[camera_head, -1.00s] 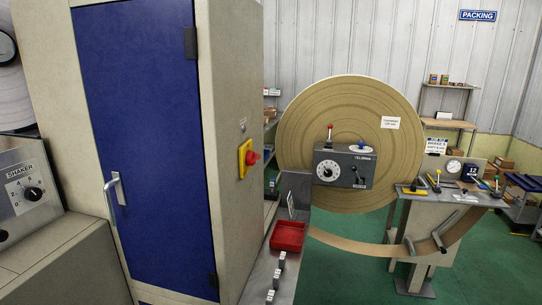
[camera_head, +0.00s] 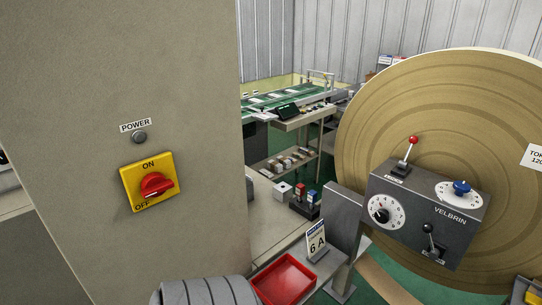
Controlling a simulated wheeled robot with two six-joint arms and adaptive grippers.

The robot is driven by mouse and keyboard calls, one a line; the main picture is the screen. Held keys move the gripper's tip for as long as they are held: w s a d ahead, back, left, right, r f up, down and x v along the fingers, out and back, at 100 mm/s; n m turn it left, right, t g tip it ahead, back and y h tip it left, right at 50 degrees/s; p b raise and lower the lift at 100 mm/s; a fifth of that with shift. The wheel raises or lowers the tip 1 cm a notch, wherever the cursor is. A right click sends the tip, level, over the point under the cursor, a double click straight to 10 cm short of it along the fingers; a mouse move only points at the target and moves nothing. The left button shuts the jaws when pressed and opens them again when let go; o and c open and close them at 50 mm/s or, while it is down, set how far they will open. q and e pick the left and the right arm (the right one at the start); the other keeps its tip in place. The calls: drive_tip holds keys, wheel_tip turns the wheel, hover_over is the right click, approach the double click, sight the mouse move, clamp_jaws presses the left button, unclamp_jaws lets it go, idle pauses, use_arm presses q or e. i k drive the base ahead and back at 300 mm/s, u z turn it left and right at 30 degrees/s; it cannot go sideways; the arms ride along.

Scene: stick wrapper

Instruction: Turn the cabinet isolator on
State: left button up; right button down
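The cabinet isolator is a yellow square plate (camera_head: 130,190) with a red rotary knob (camera_head: 157,186) on the beige side wall of the cabinet (camera_head: 60,90). ON is printed at the top of the plate and OFF at its lower left corner. The knob's grip lies nearly level, tilted slightly up to the right; I cannot tell for sure which mark it points to. Above it is a round grey lamp (camera_head: 139,138), which looks unlit, under a POWER label (camera_head: 135,126). Neither gripper can be made out in this view.
A red tray (camera_head: 284,281) and a 6 A sign (camera_head: 317,241) stand on a grey bench right of the cabinet. A grey control box (camera_head: 425,215) with levers and dials sits before a large tan roll (camera_head: 400,120). A grey ribbed shape (camera_head: 205,292) shows at the bottom edge.

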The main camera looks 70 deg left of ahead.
sight(154, 185)
drive_tip(key=i, duration=1.1)
drive_tip(key=u, duration=2.7)
